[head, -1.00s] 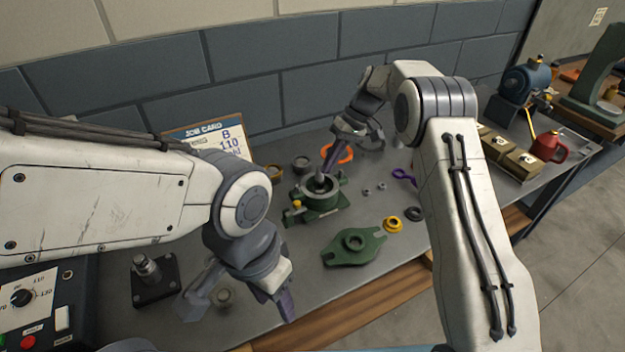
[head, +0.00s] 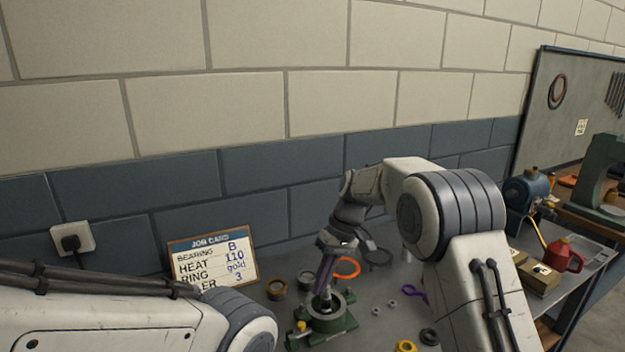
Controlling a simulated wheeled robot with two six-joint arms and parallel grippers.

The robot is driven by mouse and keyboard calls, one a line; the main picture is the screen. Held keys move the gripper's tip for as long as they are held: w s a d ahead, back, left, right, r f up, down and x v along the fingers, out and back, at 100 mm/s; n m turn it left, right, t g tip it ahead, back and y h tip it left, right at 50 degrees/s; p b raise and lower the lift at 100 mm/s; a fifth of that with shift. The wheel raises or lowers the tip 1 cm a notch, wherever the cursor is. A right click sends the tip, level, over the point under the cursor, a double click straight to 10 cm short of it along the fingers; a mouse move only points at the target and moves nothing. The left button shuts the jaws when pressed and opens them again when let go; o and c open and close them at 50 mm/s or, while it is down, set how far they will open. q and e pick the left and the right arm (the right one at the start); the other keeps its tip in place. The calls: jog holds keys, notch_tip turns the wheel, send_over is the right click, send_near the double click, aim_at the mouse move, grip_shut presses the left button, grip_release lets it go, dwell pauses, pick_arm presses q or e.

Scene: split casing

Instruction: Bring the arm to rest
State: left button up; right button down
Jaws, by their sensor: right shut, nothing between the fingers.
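My right gripper (head: 325,285) is shut and points down over the green casing half (head: 342,330), with its tips at the casing's round opening. I cannot tell whether the tips touch it. Nothing shows between the fingers. My left arm comes in at the lower left, but its gripper is below the picture's edge.
A job card (head: 212,262) leans by the wall. An orange ring (head: 347,268), a purple part (head: 413,291), a gold ring (head: 406,346) and small nuts lie around the casing. A red can (head: 563,255) and boxes (head: 538,278) stand at the right.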

jog(key=s+a+r+n+t+h, duration=0.1)
jog(key=s+r, duration=0.1)
jog(key=s, duration=0.7)
jog(key=s+a+r+h, duration=0.1)
jog(key=s+a+r, duration=0.1)
jog(key=s, duration=0.8)
jog(key=s+d+f, duration=0.1)
jog(key=s+d, duration=0.1)
jog(key=s, duration=0.4)
jog(key=s+d+f+n+t+h, duration=0.1)
jog(key=s+d, duration=0.2)
jog(key=s, duration=0.4)
jog(key=shift+s+d+f, duration=0.15)
jog(key=shift+f, duration=0.25)
